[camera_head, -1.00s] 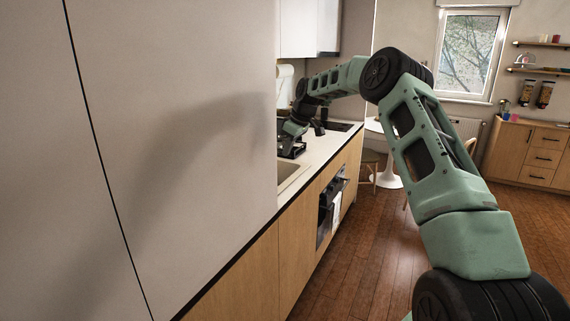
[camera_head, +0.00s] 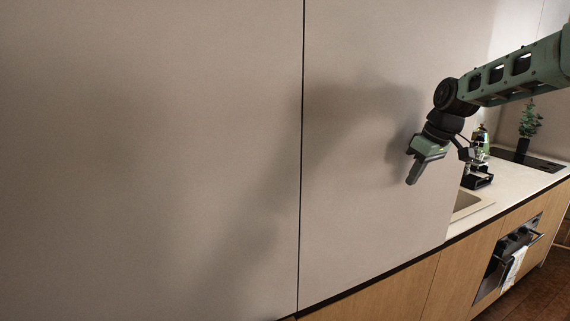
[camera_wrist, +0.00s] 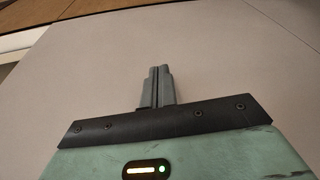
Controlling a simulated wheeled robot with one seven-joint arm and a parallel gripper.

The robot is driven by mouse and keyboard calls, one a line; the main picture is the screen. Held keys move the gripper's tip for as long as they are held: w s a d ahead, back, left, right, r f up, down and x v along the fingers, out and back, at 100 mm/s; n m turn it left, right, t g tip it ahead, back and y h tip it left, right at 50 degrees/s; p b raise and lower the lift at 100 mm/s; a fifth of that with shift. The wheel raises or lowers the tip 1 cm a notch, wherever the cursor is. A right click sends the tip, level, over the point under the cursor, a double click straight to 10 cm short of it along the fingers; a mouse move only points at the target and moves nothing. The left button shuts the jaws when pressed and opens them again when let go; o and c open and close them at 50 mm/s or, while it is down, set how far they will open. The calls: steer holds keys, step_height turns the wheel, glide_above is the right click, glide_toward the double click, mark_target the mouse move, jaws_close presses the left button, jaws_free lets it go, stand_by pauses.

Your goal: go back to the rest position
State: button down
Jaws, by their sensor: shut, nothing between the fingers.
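My gripper (camera_head: 411,180) hangs in front of the tall pale cabinet panel, at the right in the head view, with its fingers pointing down. In the wrist view my gripper (camera_wrist: 159,70) has its two grey fingers together with nothing between them. The arm reaches in from the upper right of the head view. Its shadow falls on the panel. How far the fingers are from the panel is hard to tell.
The tall cabinet panel (camera_head: 150,150) fills the left and middle. To the right are a counter (camera_head: 520,182) with a sink (camera_head: 466,203), a dark rack (camera_head: 477,178), a plant (camera_head: 529,120) and a cooktop (camera_head: 540,162). An oven (camera_head: 508,255) with a towel (camera_head: 515,266) sits below.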

steer(key=s+a+f+n+g+b, duration=0.1)
steer(key=s+a+f, duration=0.2)
steer(key=s+a, duration=0.75)
steer(key=s+a+f+g+b, duration=0.1)
steer(key=s+a+f+b, duration=0.1)
steer(key=s+a, duration=0.8)
steer(key=s+f+h, duration=0.1)
steer(key=s+f, duration=0.2)
steer(key=s, duration=0.8)
steer(key=s+d+f+b, duration=0.1)
steer(key=s+f, duration=0.3)
steer(key=s, duration=0.7)
steer(key=shift+s+d+h, duration=0.2)
steer(key=shift+d+h, duration=0.1)
steer(key=shift+h, duration=0.1)
